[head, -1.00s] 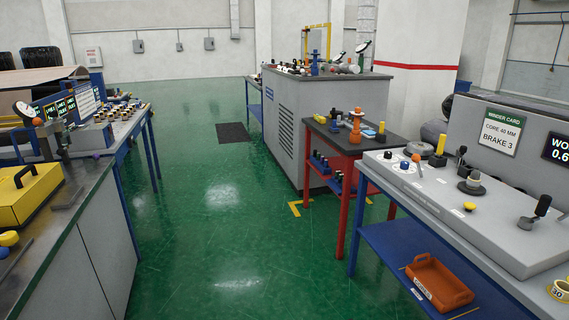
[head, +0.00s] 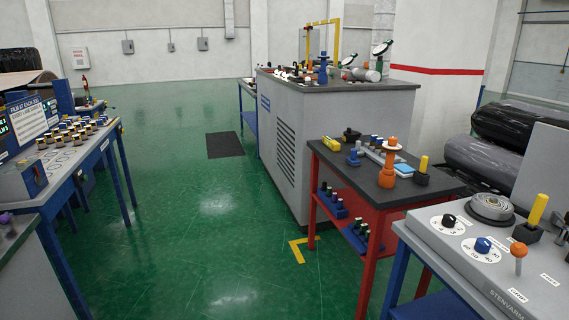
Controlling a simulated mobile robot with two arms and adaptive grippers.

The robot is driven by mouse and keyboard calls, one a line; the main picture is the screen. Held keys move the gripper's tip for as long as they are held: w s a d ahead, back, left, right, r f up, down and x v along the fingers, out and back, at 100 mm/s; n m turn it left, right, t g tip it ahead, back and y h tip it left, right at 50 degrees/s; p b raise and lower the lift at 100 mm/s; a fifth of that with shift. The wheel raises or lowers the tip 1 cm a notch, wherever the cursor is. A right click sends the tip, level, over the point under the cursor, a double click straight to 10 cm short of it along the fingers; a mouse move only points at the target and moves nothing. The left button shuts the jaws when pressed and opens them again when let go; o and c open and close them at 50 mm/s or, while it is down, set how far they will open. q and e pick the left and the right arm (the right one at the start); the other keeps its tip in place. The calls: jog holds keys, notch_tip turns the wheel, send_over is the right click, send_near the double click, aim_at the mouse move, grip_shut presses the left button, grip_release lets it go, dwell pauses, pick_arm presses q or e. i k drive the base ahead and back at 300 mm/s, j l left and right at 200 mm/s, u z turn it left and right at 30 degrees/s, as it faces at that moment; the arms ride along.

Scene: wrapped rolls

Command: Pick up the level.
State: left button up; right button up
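I cannot pick out the level for certain. A small yellow block (head: 328,144) lies at the far left corner of the dark-topped red table (head: 425,189); it is too small to tell what it is. A grey bar-like thing (head: 376,156) lies in the middle of that table, partly behind an orange spindle-shaped piece (head: 387,172). Neither of my grippers shows in the head view.
A grey control desk (head: 455,262) with knobs stands at the near right. A blue-legged bench (head: 88,150) with several small caps stands at the left. A grey louvred cabinet (head: 287,140) stands behind the red table. The green floor between is clear.

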aim_at(335, 146)
jog(key=i+z, duration=0.2)
jog(key=i, duration=0.35)
jog(key=i+j+z, duration=0.15)
jog(key=i, duration=0.35)
jog(key=i+j+z, duration=0.2)
jog(key=i, duration=0.3)
